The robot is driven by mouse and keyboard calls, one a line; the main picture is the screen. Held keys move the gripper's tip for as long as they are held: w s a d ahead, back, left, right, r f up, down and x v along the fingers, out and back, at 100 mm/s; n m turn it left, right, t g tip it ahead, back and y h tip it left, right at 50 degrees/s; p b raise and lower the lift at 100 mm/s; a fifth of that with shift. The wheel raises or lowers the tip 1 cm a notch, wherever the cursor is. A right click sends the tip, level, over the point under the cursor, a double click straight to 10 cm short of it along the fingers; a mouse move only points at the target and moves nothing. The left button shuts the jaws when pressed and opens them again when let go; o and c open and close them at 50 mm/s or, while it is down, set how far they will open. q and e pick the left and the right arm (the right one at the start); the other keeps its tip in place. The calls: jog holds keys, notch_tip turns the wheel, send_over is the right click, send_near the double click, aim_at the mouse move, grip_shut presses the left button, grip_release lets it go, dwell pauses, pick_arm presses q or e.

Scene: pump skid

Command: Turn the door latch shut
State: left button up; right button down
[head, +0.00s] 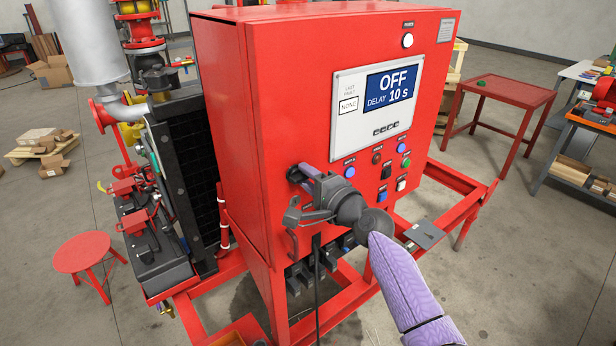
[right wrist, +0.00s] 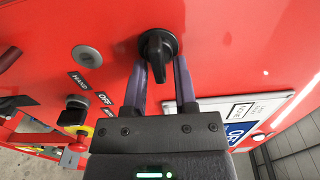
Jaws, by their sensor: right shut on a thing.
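The door latch is a black knob with a raised grip bar on a round base; it shows in the right wrist view (right wrist: 158,44) and, mostly covered, in the head view (head: 293,175). It sits near the left edge of the red cabinet door (head: 300,110). The door looks flush with the cabinet. My right gripper (head: 306,172) is at the latch, its purple fingers on both sides of the grip bar. In the right wrist view the gripper (right wrist: 161,68) is shut on the bar, which runs roughly up and down in that picture. My left gripper is out of view.
A display panel (head: 378,100) reading OFF and several buttons sit on the door to the right. A HAND/OFF selector switch (right wrist: 74,117) is near the latch. A red skid frame (head: 455,185) surrounds the cabinet's foot. A red stool (head: 82,252) stands at left.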

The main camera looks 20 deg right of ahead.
jog(key=c, duration=0.7)
grip_release()
jog(key=shift+s+d, duration=0.15)
jog(key=shift+s, duration=0.25)
jog(key=v, duration=0.9)
jog(key=shift+f, duration=0.1)
